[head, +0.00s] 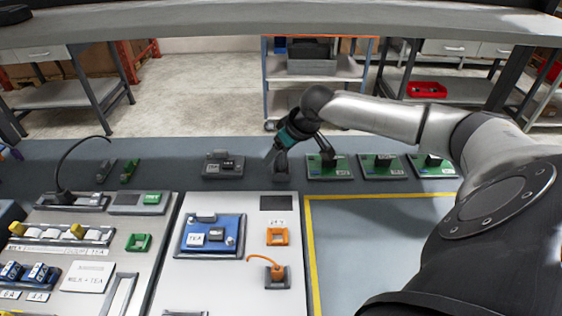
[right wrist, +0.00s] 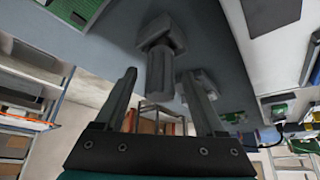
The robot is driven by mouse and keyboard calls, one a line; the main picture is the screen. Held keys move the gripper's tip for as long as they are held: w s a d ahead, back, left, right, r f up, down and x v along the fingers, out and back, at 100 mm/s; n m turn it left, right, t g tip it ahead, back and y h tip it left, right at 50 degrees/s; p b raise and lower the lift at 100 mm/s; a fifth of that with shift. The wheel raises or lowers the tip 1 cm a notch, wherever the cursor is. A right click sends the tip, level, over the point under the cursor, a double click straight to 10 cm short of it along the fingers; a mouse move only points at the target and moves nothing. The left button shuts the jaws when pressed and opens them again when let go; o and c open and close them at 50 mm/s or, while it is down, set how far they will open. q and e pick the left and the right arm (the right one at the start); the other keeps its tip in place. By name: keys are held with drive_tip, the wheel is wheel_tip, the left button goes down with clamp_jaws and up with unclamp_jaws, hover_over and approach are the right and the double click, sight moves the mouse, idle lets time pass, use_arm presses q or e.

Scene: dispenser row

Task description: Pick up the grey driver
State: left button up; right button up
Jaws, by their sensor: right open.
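The grey driver (head: 282,168) seems to be the grey upright piece on the dark bench strip, partly hidden by my gripper in the head view. In the right wrist view a grey block with a narrower grey shaft (right wrist: 161,72) appears between my fingers. My right gripper (head: 276,155) is open, with one finger on each side of the shaft (right wrist: 159,88). I cannot tell whether the fingers touch it. My left gripper is not in view.
A grey holder with a dark piece (head: 222,165) stands left of the gripper. Several green-based holders (head: 328,173) stand to its right. White panels with a blue tray (head: 187,246) and an orange frame (head: 277,236) lie in front. The yellow-edged area (head: 370,235) is largely clear.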

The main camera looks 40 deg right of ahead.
drive_tip(key=shift+w+f, duration=0.4)
drive_tip(key=shift+f, duration=0.15)
drive_tip(key=shift+c, duration=0.4)
clamp_jaws()
